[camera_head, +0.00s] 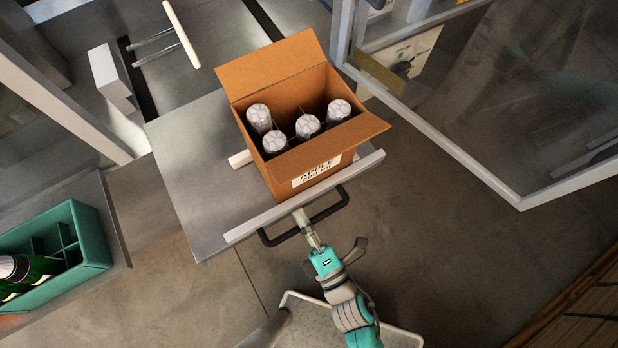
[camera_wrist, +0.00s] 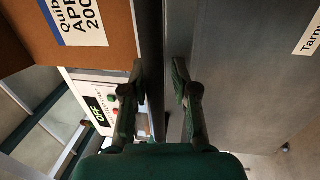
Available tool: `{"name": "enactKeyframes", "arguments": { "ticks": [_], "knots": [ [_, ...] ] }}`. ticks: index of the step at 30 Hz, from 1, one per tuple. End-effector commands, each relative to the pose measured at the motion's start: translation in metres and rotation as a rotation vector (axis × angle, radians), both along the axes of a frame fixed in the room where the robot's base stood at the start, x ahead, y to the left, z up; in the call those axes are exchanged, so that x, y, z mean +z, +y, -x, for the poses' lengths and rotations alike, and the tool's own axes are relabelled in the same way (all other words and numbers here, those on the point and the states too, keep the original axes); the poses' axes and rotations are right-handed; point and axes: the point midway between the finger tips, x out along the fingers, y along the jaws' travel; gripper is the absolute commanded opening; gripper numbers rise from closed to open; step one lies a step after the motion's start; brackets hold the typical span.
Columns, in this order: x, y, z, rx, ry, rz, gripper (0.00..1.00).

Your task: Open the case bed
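The case bed (camera_head: 195,200) is a flat grey metal shelf with a pale front edge and a black bar handle (camera_head: 330,208). An open cardboard box (camera_head: 268,68) with several foil-topped bottles stands on it. My gripper (camera_head: 303,218) is at the middle of the handle, from the front. In the wrist view, my two dark fingers (camera_wrist: 159,85) are apart, with a dark vertical strip between them. This strip may be the handle bar. I cannot tell if the fingers touch it. The box's label (camera_wrist: 82,22) shows at upper left in the wrist view.
A green crate (camera_head: 88,238) with dark bottles stands at the left. A framed glass panel (camera_head: 470,160) stands at the right. A panel with an OFF display (camera_wrist: 97,112) shows in the wrist view. Floor in front of the bed is mostly clear on the right.

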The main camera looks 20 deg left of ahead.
Motion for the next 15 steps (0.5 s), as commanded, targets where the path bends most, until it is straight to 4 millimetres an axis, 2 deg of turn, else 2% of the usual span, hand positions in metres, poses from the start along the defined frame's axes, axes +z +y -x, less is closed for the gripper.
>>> {"name": "enactKeyframes", "arguments": {
  "ticks": [8, 15],
  "knots": [
    [0.001, -0.003, 0.002, 0.0, -0.003, -0.002, 0.27],
    [-0.007, -0.031, 0.024, -0.004, 0.0, 0.001, 0.27]
  ]
}}
